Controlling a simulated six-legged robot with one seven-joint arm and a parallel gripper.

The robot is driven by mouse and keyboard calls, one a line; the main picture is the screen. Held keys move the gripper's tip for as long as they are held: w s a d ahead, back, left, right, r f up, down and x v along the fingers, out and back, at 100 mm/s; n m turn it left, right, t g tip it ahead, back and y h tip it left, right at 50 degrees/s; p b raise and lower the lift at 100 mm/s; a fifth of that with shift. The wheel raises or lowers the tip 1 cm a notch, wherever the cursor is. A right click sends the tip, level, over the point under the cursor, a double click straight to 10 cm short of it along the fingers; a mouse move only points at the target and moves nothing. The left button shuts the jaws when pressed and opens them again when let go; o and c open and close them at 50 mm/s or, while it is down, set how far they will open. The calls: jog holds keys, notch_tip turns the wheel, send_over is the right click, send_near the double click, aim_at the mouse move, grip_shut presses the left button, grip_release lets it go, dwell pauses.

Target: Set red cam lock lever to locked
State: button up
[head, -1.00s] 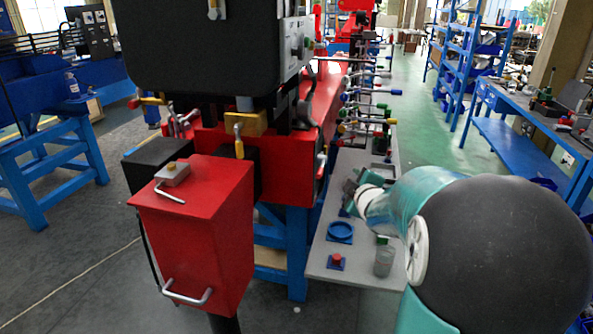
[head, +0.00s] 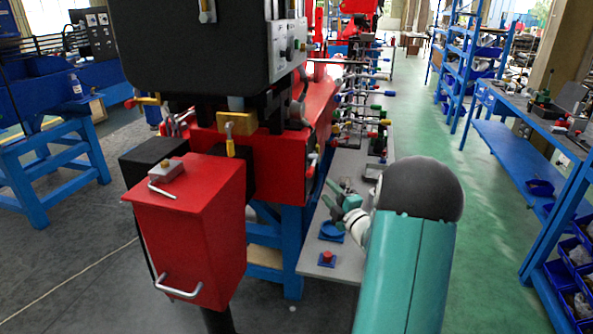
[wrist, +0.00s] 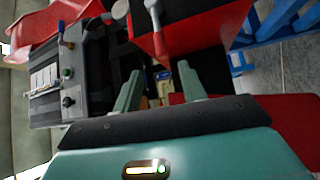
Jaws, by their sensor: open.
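My gripper (head: 328,196) is open and empty in the head view, above the grey side shelf and pointing left towards the red machine body (head: 277,164). In the wrist view its two green fingers (wrist: 160,88) stand apart with nothing between them. I cannot tell for sure which lever is the red cam lock lever. A small lever with a red tip (head: 312,160) is on the right side of the red body, apart from my gripper.
Several colour-tipped levers line the machine further back. A red box (head: 196,225) stands in front. The green aisle (head: 470,220) is clear.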

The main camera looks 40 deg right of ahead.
aim_at(313, 166)
jog(key=w+d+r, duration=0.1)
jog(key=w+d, duration=0.1)
jog(key=w, duration=1.1)
jog(key=shift+w+r, duration=0.25)
jog(key=shift+r, duration=0.1)
grip_shut()
